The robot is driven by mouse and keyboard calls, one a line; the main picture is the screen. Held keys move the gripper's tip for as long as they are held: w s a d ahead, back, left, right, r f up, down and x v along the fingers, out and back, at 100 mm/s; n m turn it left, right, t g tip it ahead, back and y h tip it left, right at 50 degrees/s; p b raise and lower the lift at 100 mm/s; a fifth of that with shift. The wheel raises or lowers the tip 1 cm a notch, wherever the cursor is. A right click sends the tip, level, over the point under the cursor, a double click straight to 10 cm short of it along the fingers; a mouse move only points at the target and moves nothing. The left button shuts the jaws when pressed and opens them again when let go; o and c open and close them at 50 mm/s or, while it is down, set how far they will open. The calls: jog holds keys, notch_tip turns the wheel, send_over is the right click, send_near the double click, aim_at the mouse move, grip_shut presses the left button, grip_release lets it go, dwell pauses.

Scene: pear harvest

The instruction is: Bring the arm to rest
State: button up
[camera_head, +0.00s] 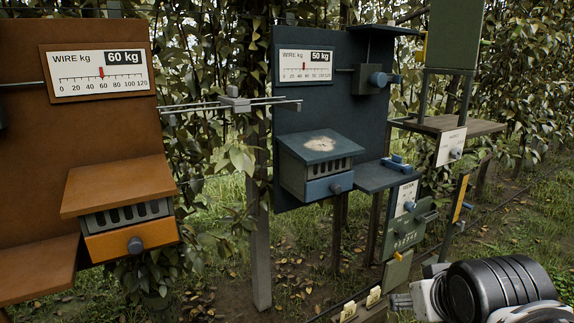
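My arm (500,290) shows at the bottom right corner as a black ribbed section with white and grey parts. It is cut off by the frame's lower and right edges. A small grey piece (401,300) sticks out to its left, low in the picture; I cannot tell whether it is part of my gripper. No pair of fingertips can be made out, and nothing held can be seen.
An orange panel (75,135) with a 60 kg gauge stands left. A blue panel (300,115) with a 50 kg gauge stands centre. Green boxes (405,228) and a wooden shelf (475,125) stand right, close to my arm. Wires and foliage lie behind.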

jog(key=s+a+f+g, duration=0.1)
jog(key=s+a+f, duration=0.2)
jog(key=s, duration=0.1)
notch_tip(320, 180, up, 13)
jog(key=y+p, duration=0.1)
jog(key=p, duration=1.2)
jog(key=shift+s+r, duration=0.15)
jog(key=shift+s, duration=0.1)
jog(key=shift+d, duration=0.1)
